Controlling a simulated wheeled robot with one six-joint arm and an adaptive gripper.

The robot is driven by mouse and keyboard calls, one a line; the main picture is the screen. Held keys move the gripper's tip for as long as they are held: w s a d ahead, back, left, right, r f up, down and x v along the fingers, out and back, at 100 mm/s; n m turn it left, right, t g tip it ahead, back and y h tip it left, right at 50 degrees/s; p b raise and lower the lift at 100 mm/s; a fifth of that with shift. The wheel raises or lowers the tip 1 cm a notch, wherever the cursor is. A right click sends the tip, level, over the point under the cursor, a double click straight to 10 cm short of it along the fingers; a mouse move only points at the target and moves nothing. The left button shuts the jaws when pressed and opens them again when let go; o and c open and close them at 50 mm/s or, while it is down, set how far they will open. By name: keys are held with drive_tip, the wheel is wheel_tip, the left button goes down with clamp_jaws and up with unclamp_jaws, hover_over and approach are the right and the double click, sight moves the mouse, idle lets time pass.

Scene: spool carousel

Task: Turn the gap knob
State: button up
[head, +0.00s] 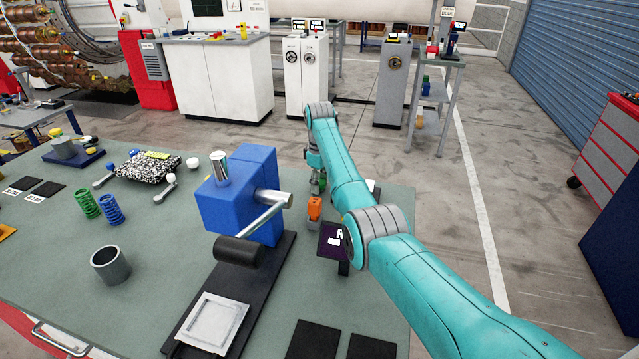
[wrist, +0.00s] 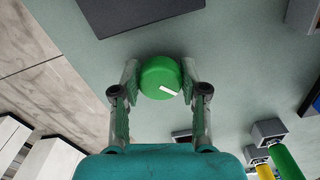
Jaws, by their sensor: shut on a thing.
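A round green knob (wrist: 157,77) with a white pointer mark sits between the two fingers of my gripper (wrist: 160,68) in the wrist view. The fingers are shut on it, one on each side. The white mark points to the lower right in that view. In the head view my gripper (head: 317,181) reaches down at the far right part of the green bench, behind an orange piece (head: 314,208). It is small there and partly covered by my arm, so its hold on the knob is not clear from that side.
A blue lever press (head: 222,210) stands left of my gripper on the green bench (head: 160,235). A small dark display (head: 331,240) stands close to my arm. A dark plate (wrist: 135,12) lies beyond the knob.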

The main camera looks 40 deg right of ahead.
drive_tip(key=m, duration=0.6)
drive_tip(key=shift+m, duration=0.3)
drive_tip(key=m, duration=0.5)
drive_tip(key=shift+m, duration=0.4)
drive_tip(key=o, duration=1.1)
wheel_tip(320, 180, up, 12)
